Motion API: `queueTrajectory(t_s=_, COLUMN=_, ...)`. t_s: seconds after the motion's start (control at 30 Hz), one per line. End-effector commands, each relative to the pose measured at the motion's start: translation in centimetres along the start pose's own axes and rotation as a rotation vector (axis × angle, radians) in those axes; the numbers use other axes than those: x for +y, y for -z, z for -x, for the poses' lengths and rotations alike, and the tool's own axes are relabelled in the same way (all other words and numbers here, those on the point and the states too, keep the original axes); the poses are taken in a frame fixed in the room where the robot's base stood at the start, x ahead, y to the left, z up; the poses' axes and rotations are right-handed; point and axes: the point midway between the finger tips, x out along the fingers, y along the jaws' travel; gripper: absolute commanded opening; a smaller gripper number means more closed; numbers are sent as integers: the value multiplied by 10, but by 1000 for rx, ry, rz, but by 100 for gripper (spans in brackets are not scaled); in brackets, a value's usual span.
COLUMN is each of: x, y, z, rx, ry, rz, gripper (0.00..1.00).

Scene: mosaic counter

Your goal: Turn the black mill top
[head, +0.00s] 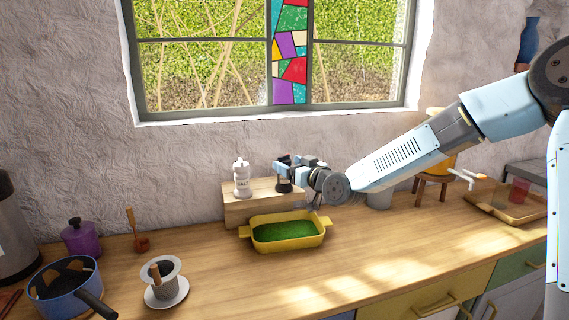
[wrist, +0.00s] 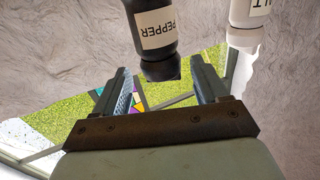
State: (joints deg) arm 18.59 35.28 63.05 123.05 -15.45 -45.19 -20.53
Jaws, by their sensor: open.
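The black mill (wrist: 153,22) carries a white PEPPER label and appears upside down in the wrist view. Its black top (wrist: 160,68) lies between the fingertips of my gripper (wrist: 160,63), with a visible gap on each side. In the head view the black mill (head: 284,186) stands upright on a wooden block, right of the white mill. My gripper (head: 290,162) is over its top and hides that part there. My gripper is open and holds nothing.
The white mill (head: 241,180) stands close by on the wooden block (head: 232,211). A yellow dish (head: 288,246) with green contents sits in front of the block. The wall and window are behind. A blue pot (head: 66,290) and a white dripper (head: 160,272) stand at left.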

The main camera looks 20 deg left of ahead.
Motion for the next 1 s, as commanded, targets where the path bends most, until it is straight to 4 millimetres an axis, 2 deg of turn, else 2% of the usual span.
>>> queueTrajectory(t_s=0.2, x=1, y=0, z=42, rx=-1, ry=-2, rz=4, gripper=73)
queueTrajectory(t_s=0.5, x=1, y=-1, z=85, rx=-1, ry=-2, rz=2, gripper=73)
queueTrajectory(t_s=0.7, x=1, y=-1, z=98, rx=0, ry=-1, rz=1, gripper=73)
queueTrajectory(t_s=1.0, x=0, y=-1, z=100, rx=0, ry=0, rz=0, gripper=73)
